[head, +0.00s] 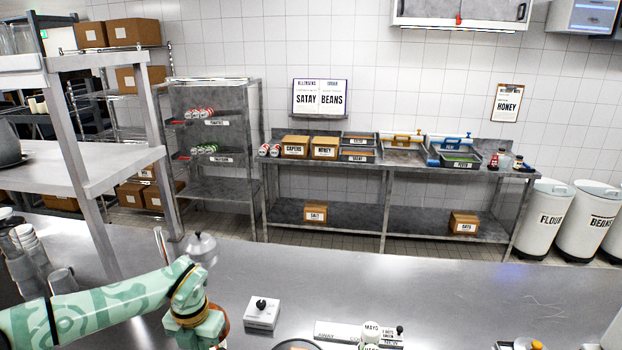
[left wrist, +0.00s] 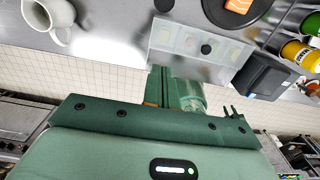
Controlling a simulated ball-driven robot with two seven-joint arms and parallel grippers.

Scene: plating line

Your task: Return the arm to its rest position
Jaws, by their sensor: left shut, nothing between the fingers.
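My left arm, pale green with darker swirls, reaches in from the left over the steel counter (head: 420,290) in the head view. Its left gripper (head: 208,335) points down near the bottom edge, and its fingertips are hard to see there. In the left wrist view, the left gripper (left wrist: 176,88) is shut and empty. It is beside a pale tray with compartments (left wrist: 165,38). My right gripper is in neither view.
A white box with a black knob (head: 262,312) stands right of my left gripper. A silver pot-like item (head: 201,247) is behind the wrist. Stacked cups (head: 25,255) and a steel shelf post (head: 85,190) stand left. The counter's right middle is clear. The wrist view shows a white mug (left wrist: 48,20).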

